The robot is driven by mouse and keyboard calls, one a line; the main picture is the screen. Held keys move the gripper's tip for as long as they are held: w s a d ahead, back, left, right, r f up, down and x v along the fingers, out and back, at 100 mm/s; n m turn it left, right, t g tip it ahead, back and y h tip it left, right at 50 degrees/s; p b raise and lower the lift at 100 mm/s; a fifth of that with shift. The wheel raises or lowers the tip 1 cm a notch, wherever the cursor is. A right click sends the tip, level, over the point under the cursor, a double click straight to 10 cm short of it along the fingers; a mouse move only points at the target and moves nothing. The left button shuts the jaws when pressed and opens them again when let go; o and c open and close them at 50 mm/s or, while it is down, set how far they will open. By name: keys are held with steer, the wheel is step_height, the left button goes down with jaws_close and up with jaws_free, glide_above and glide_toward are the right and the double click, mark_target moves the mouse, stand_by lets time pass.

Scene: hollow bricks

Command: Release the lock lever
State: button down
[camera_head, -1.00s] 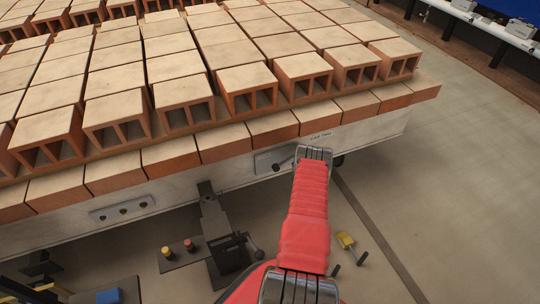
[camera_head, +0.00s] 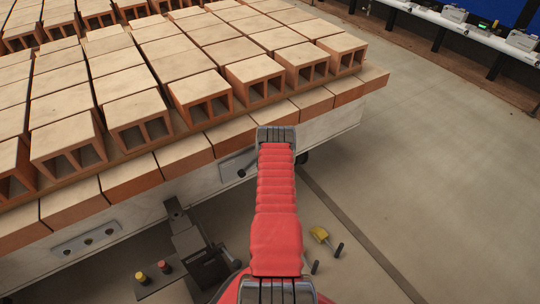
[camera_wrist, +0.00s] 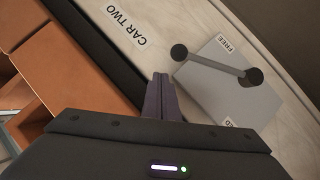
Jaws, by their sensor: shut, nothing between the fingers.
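The lock lever (camera_wrist: 215,62) is a dark rod with round ends on a grey plate (camera_wrist: 230,95) on the car's side, in the wrist view. My gripper's fingers are hidden there behind my arm.
The car's deck carries rows of hollow bricks (camera_head: 200,90), with an overhanging lower row of bricks (camera_head: 185,152) above the side panel. A "CAR TWO" label (camera_wrist: 125,24) is near my fingers.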

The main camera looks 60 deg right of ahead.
steer(key=d+r+v, duration=0.1)
steer(key=v, duration=0.6)
steer(key=shift+s+a+r, duration=0.2)
steer(key=shift+s, duration=0.35)
stand_by(0.3)
